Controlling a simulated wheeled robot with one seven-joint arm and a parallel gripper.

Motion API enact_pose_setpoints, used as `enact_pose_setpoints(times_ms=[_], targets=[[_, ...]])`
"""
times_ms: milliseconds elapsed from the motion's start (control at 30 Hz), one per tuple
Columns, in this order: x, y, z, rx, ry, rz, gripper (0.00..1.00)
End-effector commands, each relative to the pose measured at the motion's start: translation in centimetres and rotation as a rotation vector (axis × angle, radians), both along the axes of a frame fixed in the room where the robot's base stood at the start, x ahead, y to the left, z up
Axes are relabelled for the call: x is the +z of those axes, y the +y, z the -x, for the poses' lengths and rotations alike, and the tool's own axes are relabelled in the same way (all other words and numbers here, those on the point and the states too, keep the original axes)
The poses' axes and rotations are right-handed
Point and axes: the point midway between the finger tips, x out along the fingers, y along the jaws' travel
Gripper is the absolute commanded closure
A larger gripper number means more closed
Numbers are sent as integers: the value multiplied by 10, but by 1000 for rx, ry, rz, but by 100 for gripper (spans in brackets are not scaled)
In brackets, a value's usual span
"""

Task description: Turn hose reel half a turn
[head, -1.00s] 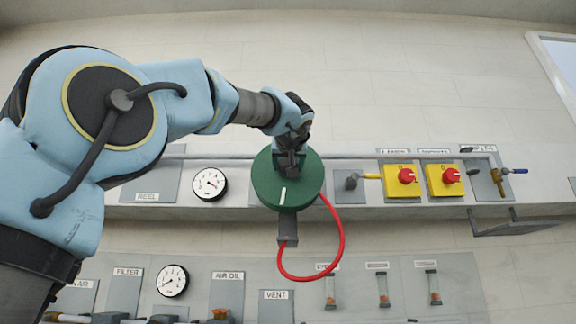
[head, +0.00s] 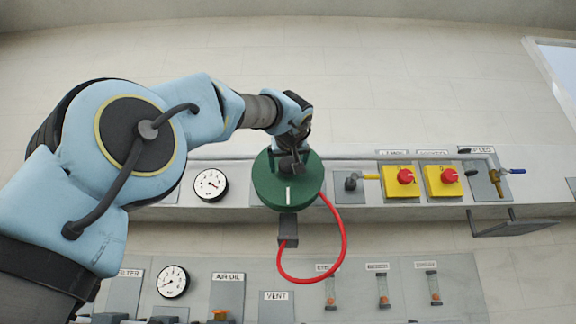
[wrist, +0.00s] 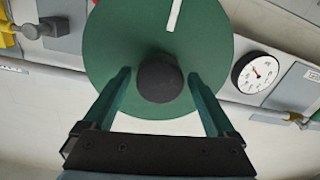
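The hose reel (head: 270,192) is a green disc on the panel front, with a white mark near its lower edge in the head view. A red hose (head: 343,240) loops from its right side down to a dark block below it. In the wrist view the green reel face (wrist: 110,50) fills the upper middle, with a round dark knob (wrist: 159,79) on it. My gripper (wrist: 160,92) is open, one finger on each side of the knob, with visible gaps to it. In the head view my gripper (head: 288,166) is in front of the reel's upper part and hides the knob.
A white gauge (head: 211,185) is left of the reel. A yellow-handled valve (head: 362,178) and two yellow boxes with red knobs (head: 405,176) are to the right. A lower panel holds another gauge (head: 173,281) and labelled plates. A dark bracket (head: 513,226) juts out at right.

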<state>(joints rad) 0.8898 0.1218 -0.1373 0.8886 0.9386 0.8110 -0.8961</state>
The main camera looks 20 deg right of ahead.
Motion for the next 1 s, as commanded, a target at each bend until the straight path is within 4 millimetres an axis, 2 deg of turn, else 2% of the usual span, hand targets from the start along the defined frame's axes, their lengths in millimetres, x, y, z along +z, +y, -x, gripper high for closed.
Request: enact_pose_setpoints(times_ms=[367, 467, 800, 1000], targets=[[-1, 2, 6, -2, -1, 1, 4], [-3, 7, 19, -3, -2, 2, 4], [-3, 32, 78, -4, -1, 2, 4], [-1, 41, 97, -1, 1, 0, 4]])
